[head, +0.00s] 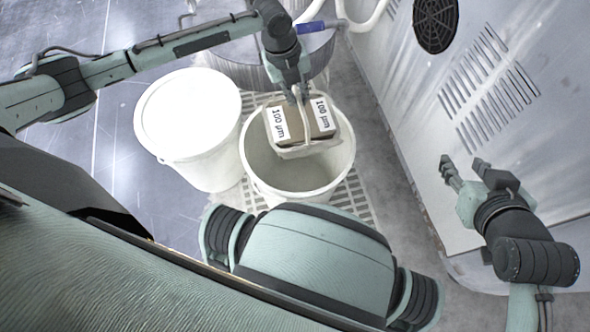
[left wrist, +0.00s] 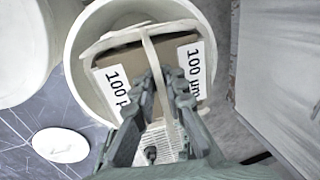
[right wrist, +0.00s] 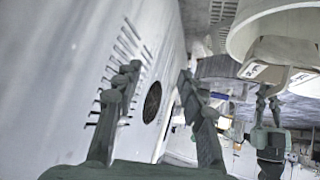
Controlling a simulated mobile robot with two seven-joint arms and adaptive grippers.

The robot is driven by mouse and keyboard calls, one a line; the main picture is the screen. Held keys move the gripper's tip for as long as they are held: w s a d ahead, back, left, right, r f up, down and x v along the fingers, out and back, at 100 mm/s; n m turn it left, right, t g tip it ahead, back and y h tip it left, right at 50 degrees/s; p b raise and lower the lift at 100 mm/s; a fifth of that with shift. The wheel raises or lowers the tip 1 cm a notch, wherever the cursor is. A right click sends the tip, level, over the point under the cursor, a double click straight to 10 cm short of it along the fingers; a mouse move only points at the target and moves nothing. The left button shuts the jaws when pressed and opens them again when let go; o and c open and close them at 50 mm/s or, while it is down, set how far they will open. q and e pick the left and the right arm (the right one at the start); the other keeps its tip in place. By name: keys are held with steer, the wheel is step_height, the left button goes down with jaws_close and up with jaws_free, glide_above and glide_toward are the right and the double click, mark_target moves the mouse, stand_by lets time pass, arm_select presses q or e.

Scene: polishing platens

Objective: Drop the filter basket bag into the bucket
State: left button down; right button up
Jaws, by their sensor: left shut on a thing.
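The filter basket bag (head: 321,118) is a pale bag around a brown block with two white "100 µm" labels. It hangs by its strap over the mouth of the open white bucket (head: 347,165), toward the far side. It also shows in the left wrist view (left wrist: 128,62) and at the bucket's rim in the right wrist view (right wrist: 275,74). My left gripper (head: 298,97) is shut on the bag's strap, just above the bag. I cannot tell how far the bag's underside dips below the rim. My right gripper (head: 464,164) is open and empty, apart to the right.
A white lidded bucket (head: 188,112) stands close to the left of the open one. A clear round vessel (head: 240,62) is behind them. A metal cabinet (head: 440,110) with vents and a round black grille (head: 436,24) rises on the right. A floor grate (head: 357,198) lies under the buckets.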

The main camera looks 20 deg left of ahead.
arm_select(q)
steer(key=shift+f+b, duration=0.6)
steer(key=shift+b, duration=0.05)
steer(key=shift+f+b, duration=0.6)
steer(key=shift+b, duration=0.15)
arm_select(e)
steer(key=w+a+r+t+y, duration=0.2)
steer(key=a+r+t, duration=0.1)
steer(key=r, duration=0.4)
steer(key=w+a+r+t+y, duration=0.2)
steer(key=a+r+t+y, duration=0.1)
steer(key=a+r, duration=0.3)
steer(key=shift+a+r+n+t, duration=0.2)
steer(key=shift+r+n+t, duration=0.2)
steer(key=shift+t, duration=0.4)
arm_select(q)
steer(key=c, duration=1.5)
jaws_free()
steer(key=shift+f, duration=0.1)
steer(key=r, duration=0.4)
steer(key=s+a+r, duration=0.1)
steer(key=r, duration=0.3)
steer(key=a+r, duration=0.1)
steer(key=r, duration=0.2)
steer(key=shift+s+r, duration=0.15)
steer(key=shift+r, duration=0.25)
